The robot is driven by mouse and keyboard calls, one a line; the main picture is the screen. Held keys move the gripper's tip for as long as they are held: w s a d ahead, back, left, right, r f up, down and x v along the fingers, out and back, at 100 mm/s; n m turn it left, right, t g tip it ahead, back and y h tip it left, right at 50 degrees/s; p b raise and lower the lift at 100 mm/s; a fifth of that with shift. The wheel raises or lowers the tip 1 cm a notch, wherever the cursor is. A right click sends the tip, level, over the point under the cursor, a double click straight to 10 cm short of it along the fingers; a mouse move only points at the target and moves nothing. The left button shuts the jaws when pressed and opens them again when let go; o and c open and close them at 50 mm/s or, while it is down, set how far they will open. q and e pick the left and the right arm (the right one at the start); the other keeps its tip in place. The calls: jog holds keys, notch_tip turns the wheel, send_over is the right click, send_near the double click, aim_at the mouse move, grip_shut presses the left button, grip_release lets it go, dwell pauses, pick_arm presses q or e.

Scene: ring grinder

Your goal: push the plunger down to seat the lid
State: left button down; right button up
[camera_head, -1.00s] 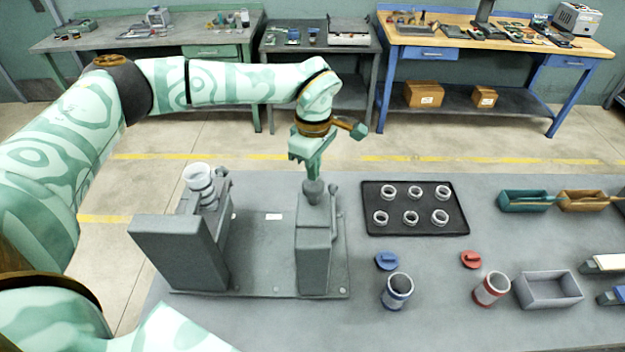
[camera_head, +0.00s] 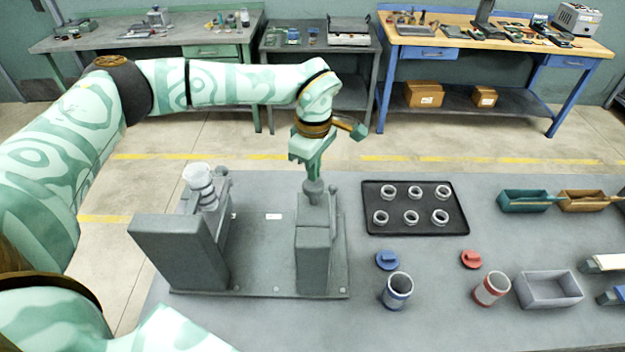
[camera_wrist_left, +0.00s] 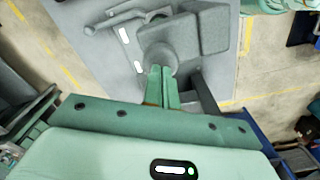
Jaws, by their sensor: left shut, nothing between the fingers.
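The grey machine (camera_head: 265,255) stands on the bench with a tall block at its left and a narrower post (camera_head: 313,250) at its right. A grey round plunger knob (camera_head: 314,192) sits on top of the post; it also shows in the left wrist view (camera_wrist_left: 158,58). My left gripper (camera_head: 313,177) is shut and empty, pointing down with its fingertips at the knob's top. In the left wrist view the closed fingertips (camera_wrist_left: 161,70) overlap the knob, but contact is hard to judge. No lid is visible under the plunger. My right gripper is not in view.
A white cup (camera_head: 197,173) tops the machine's left part. A black tray (camera_head: 415,228) holds several rings. A blue lid (camera_head: 387,260), red lid (camera_head: 471,259), blue-banded jar (camera_head: 397,291), red-banded jar (camera_head: 491,289) and grey bin (camera_head: 549,290) stand to the right.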

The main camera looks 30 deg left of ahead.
pick_arm(q)
jog(key=shift+f+b, duration=1.05)
jog(key=shift+f, duration=1.2)
jog(key=shift+s, duration=0.1)
notch_tip(320, 180, up, 9)
jog(key=p, duration=0.8)
jog(key=shift+r, duration=0.15)
